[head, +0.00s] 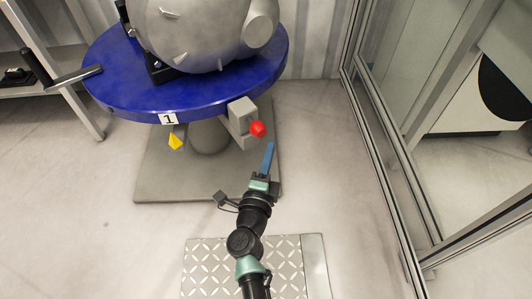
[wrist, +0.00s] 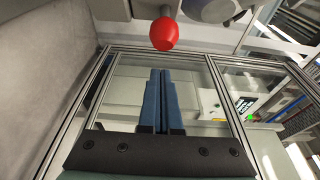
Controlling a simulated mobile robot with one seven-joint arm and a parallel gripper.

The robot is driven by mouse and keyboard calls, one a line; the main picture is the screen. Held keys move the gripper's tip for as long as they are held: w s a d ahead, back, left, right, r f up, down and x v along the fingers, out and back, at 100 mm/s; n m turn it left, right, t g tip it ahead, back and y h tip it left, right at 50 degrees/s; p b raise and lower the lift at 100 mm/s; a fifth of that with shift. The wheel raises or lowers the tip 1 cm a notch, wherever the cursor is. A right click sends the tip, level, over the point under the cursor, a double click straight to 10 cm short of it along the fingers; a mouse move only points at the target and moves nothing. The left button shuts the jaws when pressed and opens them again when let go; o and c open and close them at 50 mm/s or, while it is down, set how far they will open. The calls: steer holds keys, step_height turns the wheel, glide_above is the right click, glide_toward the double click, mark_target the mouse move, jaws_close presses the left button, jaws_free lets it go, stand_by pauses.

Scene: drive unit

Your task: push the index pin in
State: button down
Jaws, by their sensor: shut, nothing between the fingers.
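The index pin shows as a red knob (head: 257,129) on a grey bracket (head: 240,118) at the front edge of the blue round table. In the wrist view the red knob (wrist: 164,34) is at the top middle, beyond the fingertips. My gripper (head: 269,146) is shut and empty, its blue fingers just below and right of the knob in the head view. In the wrist view the gripper fingers (wrist: 161,72) lie side by side, with a visible space between their tips and the knob.
The blue table (head: 110,85) carries a large grey casting (head: 200,30). A yellow pointer (head: 176,142) sits below the label 1 (head: 168,119). A framed glass partition (head: 385,140) stands to the right. Floor left of my arm is clear.

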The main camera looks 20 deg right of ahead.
steer(key=p+v, duration=0.3)
steer(key=v, duration=0.7)
steer(key=shift+s, duration=0.3)
steer(key=shift+d, duration=0.1)
